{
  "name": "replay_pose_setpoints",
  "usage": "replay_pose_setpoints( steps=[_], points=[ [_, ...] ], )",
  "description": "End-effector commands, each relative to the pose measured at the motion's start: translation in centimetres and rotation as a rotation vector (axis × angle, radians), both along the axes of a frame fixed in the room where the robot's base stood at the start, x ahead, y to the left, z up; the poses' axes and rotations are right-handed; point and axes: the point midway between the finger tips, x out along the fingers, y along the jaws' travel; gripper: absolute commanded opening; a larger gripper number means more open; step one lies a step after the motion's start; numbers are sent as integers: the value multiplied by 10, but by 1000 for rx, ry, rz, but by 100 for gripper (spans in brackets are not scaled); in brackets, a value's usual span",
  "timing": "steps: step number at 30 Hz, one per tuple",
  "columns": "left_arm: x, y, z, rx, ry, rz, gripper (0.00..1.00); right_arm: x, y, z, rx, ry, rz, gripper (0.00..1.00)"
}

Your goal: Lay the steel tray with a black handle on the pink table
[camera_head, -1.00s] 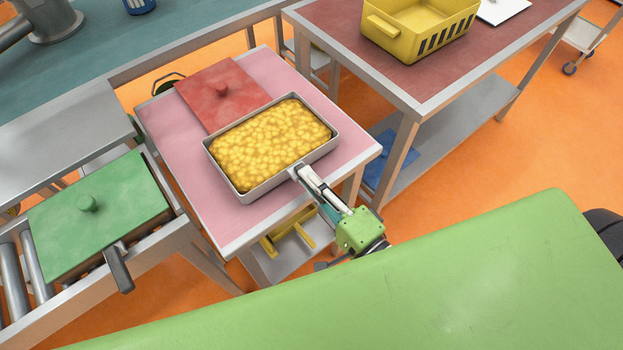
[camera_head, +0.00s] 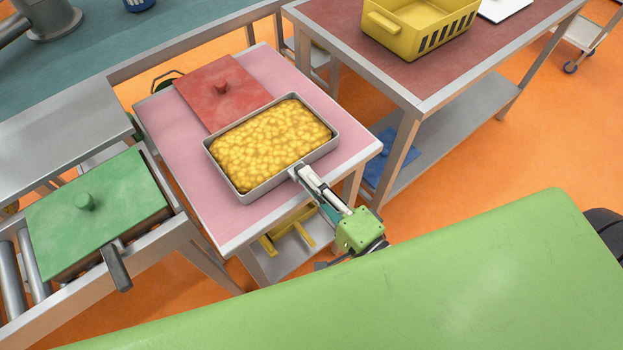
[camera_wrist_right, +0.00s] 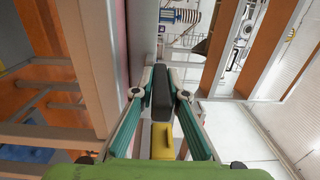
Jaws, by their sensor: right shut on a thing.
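The steel tray (camera_head: 262,186), filled with yellow lumpy pieces (camera_head: 270,142), is level over the front middle of the pink table (camera_head: 180,165). I cannot tell whether its base touches the top or is slightly above it. My right gripper (camera_head: 303,176) is at the tray's front right side, shut on its handle. In the right wrist view the black handle (camera_wrist_right: 161,92) sits between the two fingers (camera_wrist_right: 160,82). The gripper hides most of the handle in the head view. My left gripper is not in view.
A red lid (camera_head: 205,98) with a knob lies behind the tray on the pink table. A green-lidded tray (camera_head: 105,215) stands on rollers at left. A yellow crate (camera_head: 415,38) stands on the dark red table at right. The pink table's left front is bare.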

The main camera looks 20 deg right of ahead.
Motion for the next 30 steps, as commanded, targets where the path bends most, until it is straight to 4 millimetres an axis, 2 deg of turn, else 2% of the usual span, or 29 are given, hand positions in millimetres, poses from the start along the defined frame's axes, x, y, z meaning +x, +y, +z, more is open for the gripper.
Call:
replay_pose_setpoints(
  steps=[7, 8, 9, 10, 22, 26, 30],
  points=[
    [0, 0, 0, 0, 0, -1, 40, 1, 0, 3, 1, -7, -2, 0],
    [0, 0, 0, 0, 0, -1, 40, 1, 0, 3, 1, -7, -2, 21],
    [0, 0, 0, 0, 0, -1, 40, 1, 0, 3, 1, -7, -2, 32],
    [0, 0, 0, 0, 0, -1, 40, 1, 0, 2, 1, -6, -2, 33],
    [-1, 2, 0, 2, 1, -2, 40, -5, -2, -3, -3, 4, 1, 33],
    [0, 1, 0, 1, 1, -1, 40, -23, -8, -3, -4, 5, 2, 33],
    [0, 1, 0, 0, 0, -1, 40, -52, -18, -4, -3, 6, 3, 33]
  ],
)
